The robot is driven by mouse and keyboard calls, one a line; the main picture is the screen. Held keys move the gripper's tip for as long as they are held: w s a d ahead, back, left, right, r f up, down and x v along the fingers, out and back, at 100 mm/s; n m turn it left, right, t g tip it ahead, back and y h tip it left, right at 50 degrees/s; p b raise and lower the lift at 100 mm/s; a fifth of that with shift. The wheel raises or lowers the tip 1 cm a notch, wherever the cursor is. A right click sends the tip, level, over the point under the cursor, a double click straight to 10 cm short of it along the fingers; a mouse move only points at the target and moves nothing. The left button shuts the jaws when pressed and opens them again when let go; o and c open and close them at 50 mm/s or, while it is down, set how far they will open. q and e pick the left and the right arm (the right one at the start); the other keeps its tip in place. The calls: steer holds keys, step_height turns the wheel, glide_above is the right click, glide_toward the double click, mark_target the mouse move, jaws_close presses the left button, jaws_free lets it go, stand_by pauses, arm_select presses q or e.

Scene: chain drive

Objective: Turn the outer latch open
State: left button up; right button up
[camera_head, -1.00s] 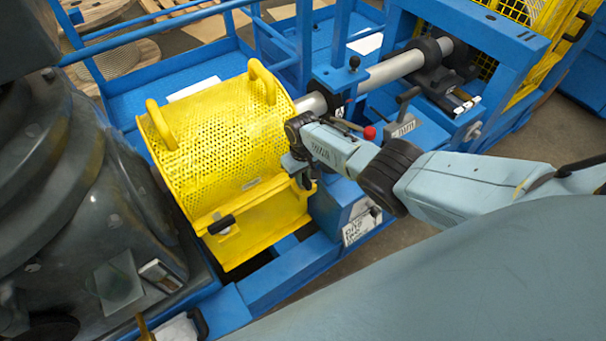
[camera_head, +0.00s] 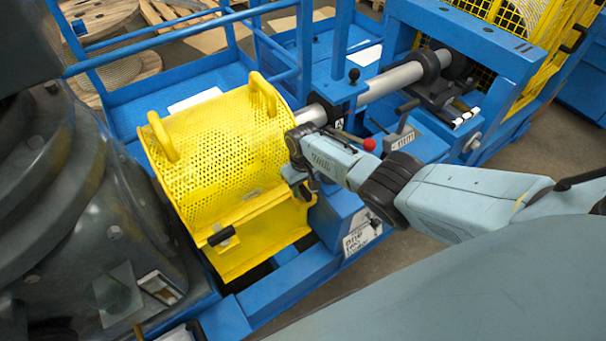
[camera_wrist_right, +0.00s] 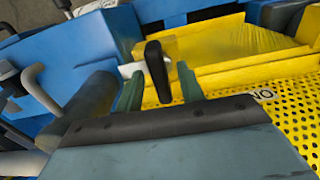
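The yellow perforated guard (camera_head: 225,140) stands closed, with two loop handles on top. A black latch handle (camera_head: 222,236) lies sideways on its front face near the left end. In the right wrist view another black latch handle (camera_wrist_right: 157,70) stands roughly upright on the guard's edge by a pale mount. My right gripper (camera_wrist_right: 158,88) is open, with one finger on each side of this handle; I cannot tell whether either touches it. In the head view my right gripper (camera_head: 303,188) is at the guard's right end and largely hides that latch. My left gripper is not in view.
A steel shaft (camera_head: 390,82) runs right from the guard through a blue frame. A lever with a red knob (camera_head: 369,145) stands close beside my right arm. A large dark grey housing (camera_head: 70,200) is at the left. Blue rails surround the guard.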

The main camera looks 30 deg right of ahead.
mark_target(303, 186)
step_height(303, 186, up, 13)
steer(key=p, duration=0.4)
stand_by(0.4)
steer(key=s+f+b, duration=0.3)
steer(key=s+f, duration=0.3)
steer(key=f, duration=0.5)
steer(key=s+d+f+b, duration=0.1)
steer(key=s+f+b, duration=0.1)
steer(key=s+f, duration=0.65)
steer(key=s+f+b, duration=0.3)
steer(key=s+f, duration=0.2)
steer(key=f, duration=0.7)
steer(key=s+f+b, duration=0.2)
steer(key=s+f, duration=0.3)
steer(key=s, duration=0.4)
steer(key=s+f+b, duration=0.2)
steer(key=s+f, duration=0.3)
steer(key=s, duration=0.5)
steer(key=s+f+n+t+b, duration=0.1)
steer(key=s+f, duration=0.5)
steer(key=s, duration=0.3)
steer(key=shift+s+a+b, duration=0.3)
steer(key=shift+a+b, duration=0.05)
steer(key=shift+b, duration=0.05)
